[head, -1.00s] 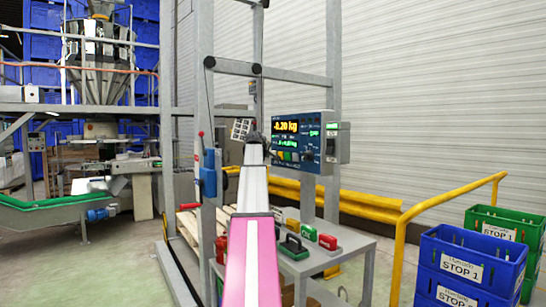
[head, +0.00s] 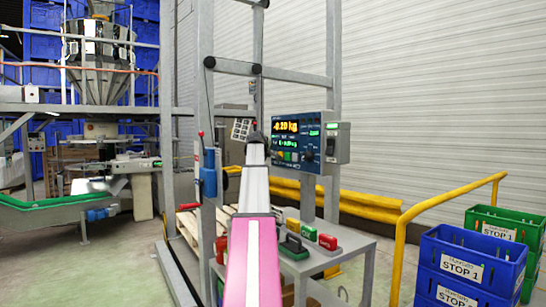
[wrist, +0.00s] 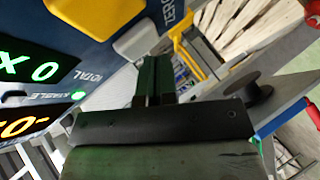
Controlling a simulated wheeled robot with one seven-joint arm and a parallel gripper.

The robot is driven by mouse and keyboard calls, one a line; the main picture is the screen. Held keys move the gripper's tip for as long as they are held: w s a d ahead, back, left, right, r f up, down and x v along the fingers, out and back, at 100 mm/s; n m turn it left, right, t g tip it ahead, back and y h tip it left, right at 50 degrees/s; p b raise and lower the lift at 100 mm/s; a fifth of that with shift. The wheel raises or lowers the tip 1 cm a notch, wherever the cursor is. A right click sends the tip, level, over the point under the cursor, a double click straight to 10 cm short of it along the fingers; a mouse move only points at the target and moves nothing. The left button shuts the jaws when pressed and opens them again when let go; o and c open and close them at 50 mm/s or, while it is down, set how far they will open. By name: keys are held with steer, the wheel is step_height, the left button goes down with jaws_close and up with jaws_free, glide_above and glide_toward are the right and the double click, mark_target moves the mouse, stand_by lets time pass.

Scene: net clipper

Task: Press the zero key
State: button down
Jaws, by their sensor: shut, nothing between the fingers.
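The weighing panel (head: 284,131) is a blue box with a lit display reading about -0.20 kg and a row of small coloured keys. In the wrist view, the panel face (wrist: 106,52) fills the upper left, rotated. In the head view, my arm hides the fingertips and the panel's left edge.
A grey frame upright (head: 334,110) stands behind the panel. A grey table (head: 345,250) with red and green handled items is below it. A yellow rail (head: 420,211) and blue crates (head: 468,262) stand at the right. A brighter yellow key (wrist: 80,12) is at the wrist view's top.

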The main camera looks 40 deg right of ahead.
steer(key=shift+d, duration=0.4)
stand_by(0.6)
steer(key=shift+a, duration=0.85)
steer(key=shift+w+a, duration=0.15)
steer(key=shift+a, duration=1.1)
steer(key=shift+w+a, duration=0.15)
steer(key=shift+a, duration=1.05)
